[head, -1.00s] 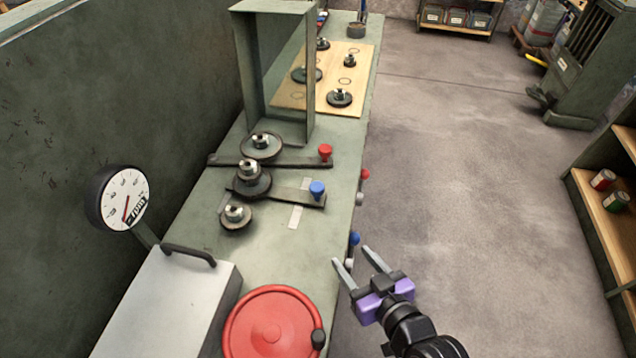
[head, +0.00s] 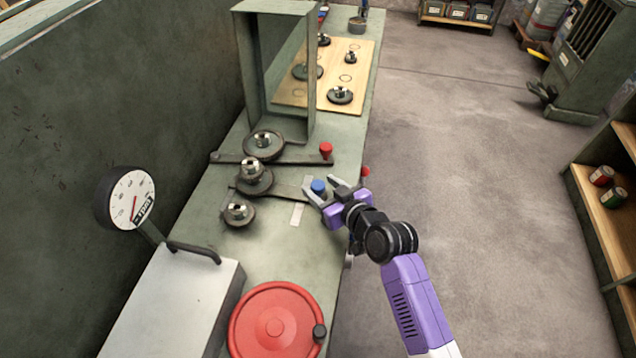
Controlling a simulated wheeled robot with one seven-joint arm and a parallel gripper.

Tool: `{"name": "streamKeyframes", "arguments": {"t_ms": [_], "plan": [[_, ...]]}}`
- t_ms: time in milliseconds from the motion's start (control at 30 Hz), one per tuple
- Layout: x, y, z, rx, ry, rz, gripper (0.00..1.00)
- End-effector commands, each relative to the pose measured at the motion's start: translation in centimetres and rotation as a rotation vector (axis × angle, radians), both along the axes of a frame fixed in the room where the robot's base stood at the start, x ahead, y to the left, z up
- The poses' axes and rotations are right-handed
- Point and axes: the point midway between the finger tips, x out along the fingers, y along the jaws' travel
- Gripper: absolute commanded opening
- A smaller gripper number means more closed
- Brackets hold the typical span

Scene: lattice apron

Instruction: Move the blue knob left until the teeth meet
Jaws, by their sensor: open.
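The blue knob (head: 318,186) stands at the right end of a flat grey arm (head: 285,190) on the green bench. A toothed gear (head: 254,180) with a metal nut sits toward the left end of that arm. Another gear (head: 239,211) is just below it, and a larger gear (head: 264,143) is above it. From this view I cannot tell whether the teeth touch. My gripper (head: 324,188) is open, with its fingers pointing up-left and one on each side of the blue knob. The fingers hide part of the arm's end.
A second arm with a red knob (head: 326,149) lies just above. A green frame (head: 277,70) stands behind it. A red handwheel (head: 276,322), a grey box (head: 180,300) and a dial gauge (head: 130,197) are nearer. Open floor (head: 470,160) lies right of the bench.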

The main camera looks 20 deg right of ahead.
Motion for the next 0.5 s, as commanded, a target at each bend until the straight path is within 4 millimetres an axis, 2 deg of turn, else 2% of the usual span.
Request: {"name": "streamKeyframes", "arguments": {"t_ms": [200, 500], "plan": [[1.8, 0.3, -0.7, -0.001, 0.000, 0.000, 0.55], [2.0, 0.3, -0.9, -0.001, 0.000, 0.000, 0.55]]}}
